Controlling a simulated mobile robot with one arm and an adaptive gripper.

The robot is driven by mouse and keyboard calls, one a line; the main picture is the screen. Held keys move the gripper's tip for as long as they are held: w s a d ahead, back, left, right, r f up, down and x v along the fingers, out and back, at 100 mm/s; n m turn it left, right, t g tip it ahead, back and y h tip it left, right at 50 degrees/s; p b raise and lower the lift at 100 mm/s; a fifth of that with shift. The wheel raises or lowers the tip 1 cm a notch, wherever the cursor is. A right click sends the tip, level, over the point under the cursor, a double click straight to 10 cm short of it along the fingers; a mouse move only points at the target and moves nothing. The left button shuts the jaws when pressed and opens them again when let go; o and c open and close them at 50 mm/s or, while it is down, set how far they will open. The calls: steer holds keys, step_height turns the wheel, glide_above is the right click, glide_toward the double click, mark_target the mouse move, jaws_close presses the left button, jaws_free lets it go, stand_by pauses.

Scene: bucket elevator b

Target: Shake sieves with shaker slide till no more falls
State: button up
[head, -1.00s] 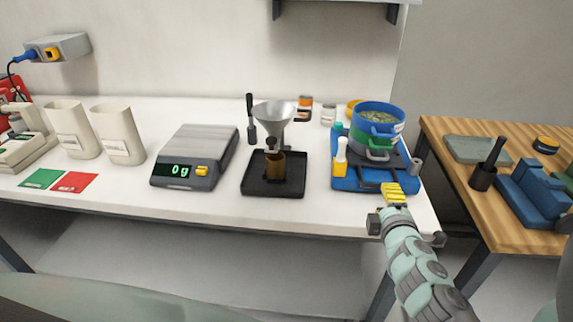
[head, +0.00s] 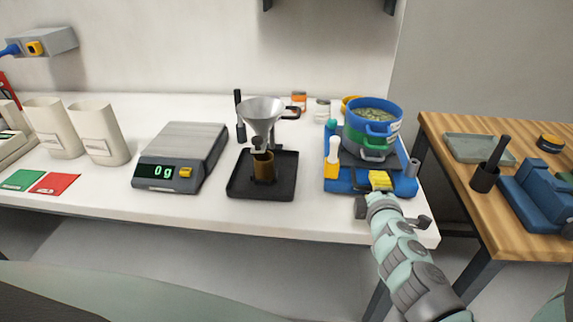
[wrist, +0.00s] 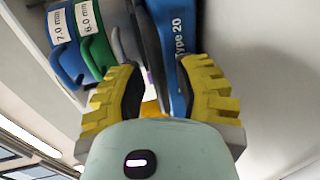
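The blue top sieve (head: 365,120) holds greenish-tan material and sits on the green sieve (head: 368,139), with a grey pan (head: 368,154) below. The stack stands on the blue shaker base (head: 350,186). In the wrist view the blue sieve (wrist: 62,30) is labelled 7.0 mm, the green sieve (wrist: 92,25) 6.0 mm, and the shaker base (wrist: 183,42) "Type 20". My gripper (head: 380,180) is at the front of the shaker. In the wrist view my gripper (wrist: 152,82) has its yellow fingers apart, with grey and blue parts beyond the gap. I see no clear contact.
A scale (head: 180,155) reading 0 g and a funnel (head: 262,115) over a black tray (head: 245,187) stand to the left. A wooden table (head: 450,130) is at the right, past a gap.

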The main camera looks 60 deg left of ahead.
jaws_close()
steer(key=shift+w+a, duration=0.1)
steer(key=shift+w, duration=0.05)
stand_by(0.4)
steer(key=shift+o, duration=1.1)
jaws_free()
steer(key=v, duration=1.2)
steer(key=shift+r, duration=0.1)
